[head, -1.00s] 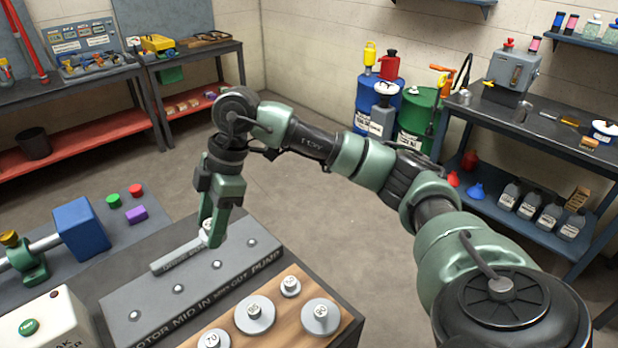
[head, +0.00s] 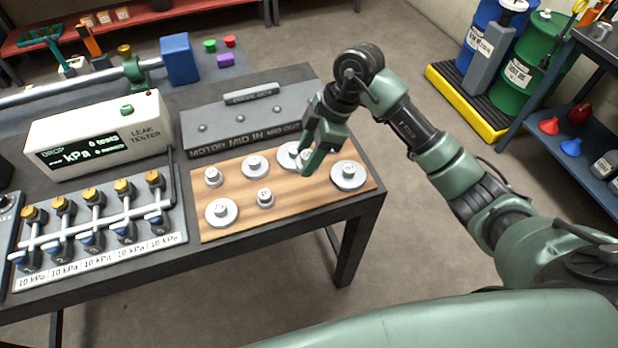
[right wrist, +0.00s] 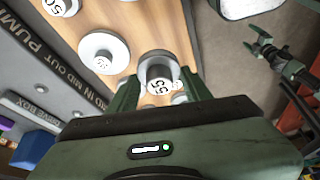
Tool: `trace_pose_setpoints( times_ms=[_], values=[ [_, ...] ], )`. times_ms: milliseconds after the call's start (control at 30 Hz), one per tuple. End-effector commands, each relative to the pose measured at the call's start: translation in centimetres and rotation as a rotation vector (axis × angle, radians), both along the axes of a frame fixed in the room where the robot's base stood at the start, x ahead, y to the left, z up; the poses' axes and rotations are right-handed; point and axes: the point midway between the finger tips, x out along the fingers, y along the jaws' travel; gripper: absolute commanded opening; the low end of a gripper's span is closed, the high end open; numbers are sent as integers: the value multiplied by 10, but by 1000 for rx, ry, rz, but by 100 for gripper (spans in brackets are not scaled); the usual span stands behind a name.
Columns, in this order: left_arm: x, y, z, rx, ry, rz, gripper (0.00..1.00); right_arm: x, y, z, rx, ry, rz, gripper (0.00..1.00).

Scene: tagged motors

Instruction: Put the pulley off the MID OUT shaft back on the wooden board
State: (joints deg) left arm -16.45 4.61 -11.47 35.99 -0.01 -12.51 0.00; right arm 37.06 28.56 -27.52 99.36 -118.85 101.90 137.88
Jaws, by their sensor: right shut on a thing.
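My right gripper (head: 309,160) is over the wooden board (head: 310,195), shut on a small pale pulley (right wrist: 158,68) whose hub carries dark digits that look like 55. In the head view the fingers largely hide this pulley. Several grey pulleys with white hubs stand on the board, among them a large one (head: 348,174) at the right, one at the front left (head: 221,211) and one partly behind my gripper (head: 288,154). The grey shaft block (head: 225,136) behind the board is lettered MOTOR, MID IN, MID OUT; its visible shafts carry no pulley. My left gripper is out of view.
A white leak tester (head: 100,132) stands left of the board, with a row of brass-topped valves (head: 92,215) in front of it. A blue block (head: 180,58) is behind. The table's right edge is close to the board.

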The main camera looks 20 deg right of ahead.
Motion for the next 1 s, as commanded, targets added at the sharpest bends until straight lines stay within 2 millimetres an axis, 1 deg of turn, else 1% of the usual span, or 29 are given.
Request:
trace_pose_setpoints(
  times_ms=[33, 100, 200, 267, 467, 633, 700, 1000],
  values=[
    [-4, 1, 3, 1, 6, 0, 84, -2, 0, -12, 0, 7, 0, 4],
    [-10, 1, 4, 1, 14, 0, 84, -1, 1, -27, 1, 4, 0, 4],
    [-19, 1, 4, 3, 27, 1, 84, -1, 1, -42, 0, 2, 1, 4],
    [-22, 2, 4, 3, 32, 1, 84, 0, 1, -47, 1, 1, 0, 4],
    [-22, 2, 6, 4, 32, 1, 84, -1, 0, -62, 0, 2, 1, 4],
    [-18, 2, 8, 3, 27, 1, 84, 0, 1, -88, 1, 2, 0, 4],
    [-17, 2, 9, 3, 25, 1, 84, 0, 0, -93, 0, 1, 1, 4],
    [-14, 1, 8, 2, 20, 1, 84, 0, 0, -95, 0, -1, 1, 4]
  ],
)
